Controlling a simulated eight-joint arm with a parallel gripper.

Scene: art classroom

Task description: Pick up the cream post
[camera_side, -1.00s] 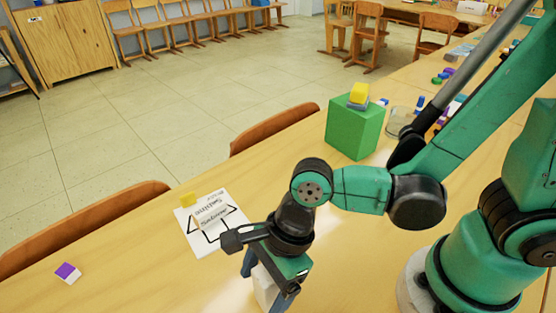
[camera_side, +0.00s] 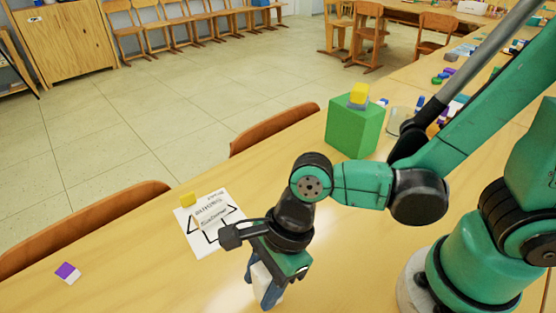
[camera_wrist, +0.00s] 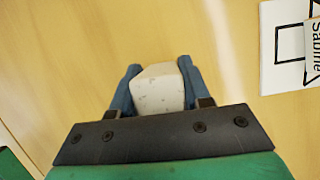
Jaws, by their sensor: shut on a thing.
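The cream post (camera_wrist: 158,90) stands between the two blue fingers of my gripper (camera_wrist: 158,68) in the wrist view, with a finger against each side. In the side view, its pale face (camera_side: 262,282) shows between the fingers of my gripper (camera_side: 267,291), low in the picture, and the rest is hidden by the fingers. My gripper is shut on the post. I cannot tell whether the post's foot touches the table.
A white sheet with black lines and lettering (camera_side: 186,229) lies left of my gripper, with a yellow block (camera_side: 188,199) at its far edge. A purple-and-white block (camera_side: 68,272) lies far left. A large green box (camera_side: 352,130) carrying a yellow block (camera_side: 359,93) stands behind.

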